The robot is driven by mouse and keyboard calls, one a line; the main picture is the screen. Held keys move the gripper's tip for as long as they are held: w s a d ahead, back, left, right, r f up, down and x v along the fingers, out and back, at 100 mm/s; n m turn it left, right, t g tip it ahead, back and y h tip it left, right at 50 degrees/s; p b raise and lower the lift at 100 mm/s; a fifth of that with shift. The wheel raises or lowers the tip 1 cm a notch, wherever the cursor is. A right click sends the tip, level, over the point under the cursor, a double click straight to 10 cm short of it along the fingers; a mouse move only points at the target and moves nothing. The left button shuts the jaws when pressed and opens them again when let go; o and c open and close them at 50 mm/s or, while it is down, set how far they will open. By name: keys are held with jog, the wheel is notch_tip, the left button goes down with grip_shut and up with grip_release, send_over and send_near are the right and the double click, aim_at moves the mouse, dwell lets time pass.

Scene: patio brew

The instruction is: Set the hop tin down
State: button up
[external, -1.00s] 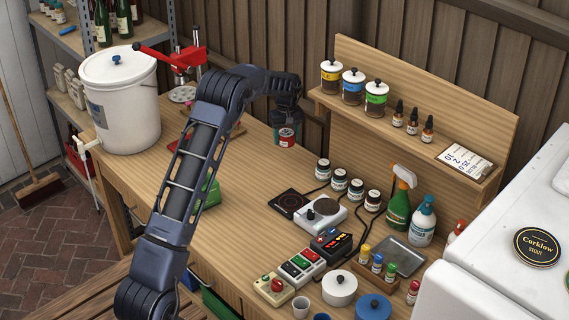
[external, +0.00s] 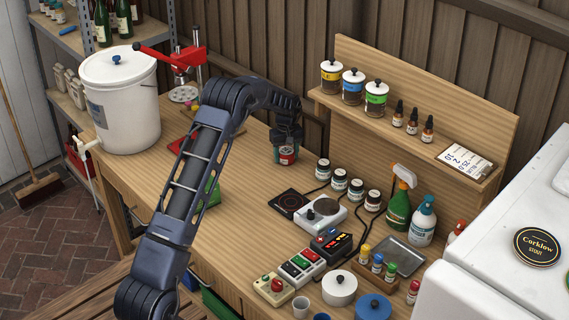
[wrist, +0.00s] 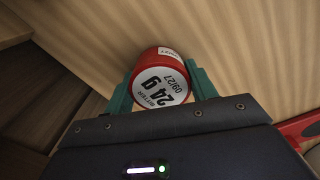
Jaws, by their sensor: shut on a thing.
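The hop tin (external: 287,157) is a small red can at the back of the wooden workbench (external: 245,190). My gripper (external: 285,150) points down and is shut on it. In the wrist view the hop tin (wrist: 160,80) sits between the two teal fingers of my gripper (wrist: 160,88). Its white end reads "BITTER 24 g 09/27". The tin is low over the bench, close to the rear fence. I cannot tell whether its underside touches the wood.
A red bottle capper (external: 178,60) and white bucket (external: 120,105) stand left. The raised shelf (external: 400,140) holds jars and dropper bottles. Bare bench lies in front of the tin.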

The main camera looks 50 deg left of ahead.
aim_at(286, 150)
jog(key=shift+f, duration=0.1)
jog(key=o, duration=1)
notch_tip(286, 150, up, 12)
jog(key=shift+r, duration=0.15)
jog(key=shift+r, duration=0.1)
